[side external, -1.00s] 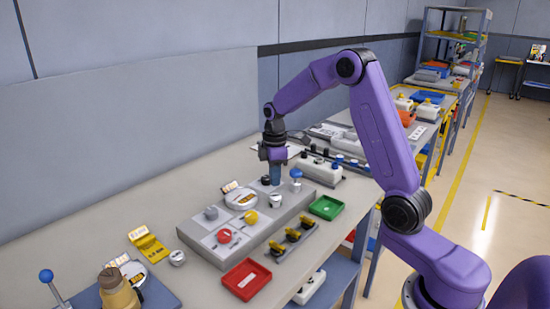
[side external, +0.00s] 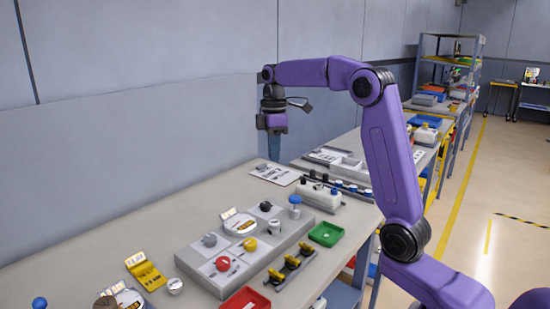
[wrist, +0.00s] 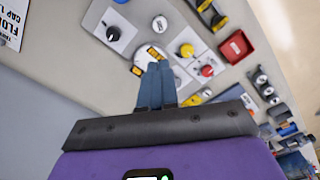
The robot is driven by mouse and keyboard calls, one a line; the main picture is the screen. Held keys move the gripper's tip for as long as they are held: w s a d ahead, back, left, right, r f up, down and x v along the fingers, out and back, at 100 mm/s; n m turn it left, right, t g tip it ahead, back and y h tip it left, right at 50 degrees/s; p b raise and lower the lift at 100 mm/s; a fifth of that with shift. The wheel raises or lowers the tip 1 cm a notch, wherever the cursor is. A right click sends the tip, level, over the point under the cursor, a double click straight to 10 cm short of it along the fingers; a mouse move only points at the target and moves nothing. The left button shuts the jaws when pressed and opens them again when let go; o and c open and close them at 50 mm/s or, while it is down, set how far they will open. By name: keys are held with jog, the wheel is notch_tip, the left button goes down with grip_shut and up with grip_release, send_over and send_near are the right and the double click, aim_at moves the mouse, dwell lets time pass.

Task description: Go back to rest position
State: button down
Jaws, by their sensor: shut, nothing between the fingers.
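My gripper (side external: 274,158) hangs in the air above the far side of the bench, its blue fingers pointing down, shut and empty. In the wrist view the two blue fingers (wrist: 157,66) lie side by side. Below and nearer the camera is a grey panel (side external: 190,256) with a red knob (side external: 222,264), a yellow knob (side external: 249,244), a grey knob, a black knob (side external: 265,206) and a round gauge (side external: 239,223). The gripper is clear of all of them. In the wrist view the red knob (wrist: 207,71) and yellow knob (wrist: 187,50) show beyond the fingertips.
A green tray (side external: 325,234) and a red tray (side external: 246,299) lie along the bench's front edge. A row of yellow-topped parts (side external: 289,268) sits between them. The air around the gripper is free.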

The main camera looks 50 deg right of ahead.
jog(key=s+a+f+n, duration=0.1)
jog(key=s+a+f, duration=0.3)
jog(key=s+a, duration=0.95)
jog(key=s+a+f, duration=0.1)
jog(key=s+f, duration=0.3)
jog(key=s, duration=0.6)
jog(key=s+f+n, duration=0.1)
jog(key=s+f, duration=0.3)
jog(key=s, duration=0.6)
jog(key=shift+s+a, duration=0.35)
jog(key=shift+a, duration=0.05)
